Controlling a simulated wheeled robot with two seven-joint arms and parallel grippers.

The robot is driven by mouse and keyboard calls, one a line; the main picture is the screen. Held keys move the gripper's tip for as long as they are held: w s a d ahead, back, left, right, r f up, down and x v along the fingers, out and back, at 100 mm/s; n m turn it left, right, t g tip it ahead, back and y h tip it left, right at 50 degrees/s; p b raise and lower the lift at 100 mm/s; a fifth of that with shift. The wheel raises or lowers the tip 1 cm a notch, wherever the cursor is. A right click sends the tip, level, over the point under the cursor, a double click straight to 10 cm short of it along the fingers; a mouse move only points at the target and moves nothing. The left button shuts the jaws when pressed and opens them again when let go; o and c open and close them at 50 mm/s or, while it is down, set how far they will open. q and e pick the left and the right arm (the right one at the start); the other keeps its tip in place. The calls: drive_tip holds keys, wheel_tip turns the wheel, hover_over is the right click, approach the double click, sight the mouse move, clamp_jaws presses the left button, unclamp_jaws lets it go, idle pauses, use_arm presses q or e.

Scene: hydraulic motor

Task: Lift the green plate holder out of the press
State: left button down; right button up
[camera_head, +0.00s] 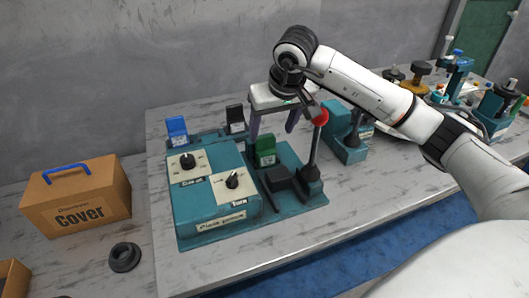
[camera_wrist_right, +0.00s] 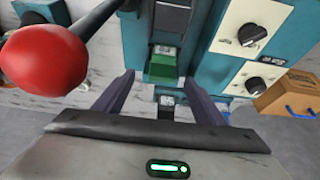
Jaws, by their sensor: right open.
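The green plate holder (camera_head: 266,147) stands upright in the teal press (camera_head: 309,199), beside the panel with two black knobs. It also shows in the wrist view (camera_wrist_right: 163,66), between and beyond my fingers. My right gripper (camera_head: 273,124) is above and behind the holder in the head view, with its two dark fingers pointing down and spread apart. In the wrist view the right gripper (camera_wrist_right: 163,95) is open and empty, and I see no finger touching the holder. My left gripper is not in view.
The press lever with its red ball (camera_head: 320,117) stands close to my right gripper. A blue holder (camera_head: 177,127) and a black holder (camera_head: 235,114) stand behind the knob panel. A cardboard Cover box (camera_head: 76,202) and a black ring (camera_head: 124,257) are at left.

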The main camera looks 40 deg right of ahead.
sight(266, 143)
drive_tip(key=shift+a+p+x, duration=0.15)
drive_tip(key=shift+p+x, duration=0.05)
drive_tip(key=shift+x, duration=1.35)
drive_tip(key=shift+a+p+x, duration=0.1)
drive_tip(key=shift+p+x, duration=0.05)
drive_tip(key=shift+x, duration=1.35)
drive_tip(key=shift+w+r, duration=0.1)
drive_tip(key=shift+w, duration=0.05)
drive_tip(key=c, duration=1.3)
